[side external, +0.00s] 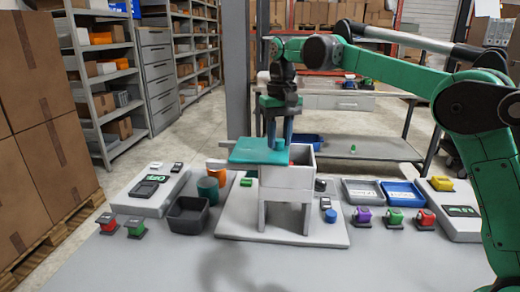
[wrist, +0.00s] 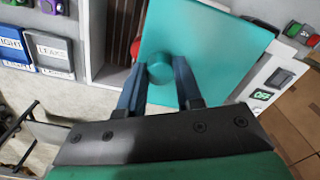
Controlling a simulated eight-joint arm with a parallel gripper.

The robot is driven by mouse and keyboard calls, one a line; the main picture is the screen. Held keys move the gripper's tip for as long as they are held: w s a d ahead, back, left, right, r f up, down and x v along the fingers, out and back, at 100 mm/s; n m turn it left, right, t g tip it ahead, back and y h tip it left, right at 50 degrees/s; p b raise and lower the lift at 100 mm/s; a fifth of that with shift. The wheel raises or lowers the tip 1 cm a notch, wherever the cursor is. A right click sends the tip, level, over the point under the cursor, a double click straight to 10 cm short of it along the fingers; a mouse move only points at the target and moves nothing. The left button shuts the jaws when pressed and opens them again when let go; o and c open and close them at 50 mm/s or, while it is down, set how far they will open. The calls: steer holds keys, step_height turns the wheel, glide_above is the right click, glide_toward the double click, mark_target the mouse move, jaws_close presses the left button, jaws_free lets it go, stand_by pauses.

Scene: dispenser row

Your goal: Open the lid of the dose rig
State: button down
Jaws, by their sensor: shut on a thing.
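The dose rig (side external: 287,178) is a pale box on legs, standing on a white base plate in the side view. Its teal lid (side external: 258,151) lies flat and sits offset to the left, leaving the right part of the box top uncovered. The lid (wrist: 205,45) fills the upper middle of the wrist view, with a round teal knob (wrist: 160,73) on it. An open part of the box (wrist: 118,35) shows beside the lid. My gripper (side external: 279,138) points down over the lid. Its blue fingers (wrist: 159,76) are shut on the knob, one on each side.
A dark open tray (side external: 188,216) and teal and orange cylinders (side external: 207,190) stand left of the rig. Labelled bins (side external: 362,191) and several coloured blocks (side external: 394,216) stand to the right. Panels with displays (side external: 148,190) flank the row. The table front is clear.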

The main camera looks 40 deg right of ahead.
mark_target(258, 148)
steer(key=shift+w+a, duration=1.55)
steer(key=shift+w, duration=0.1)
steer(key=c, duration=0.6)
jaws_free()
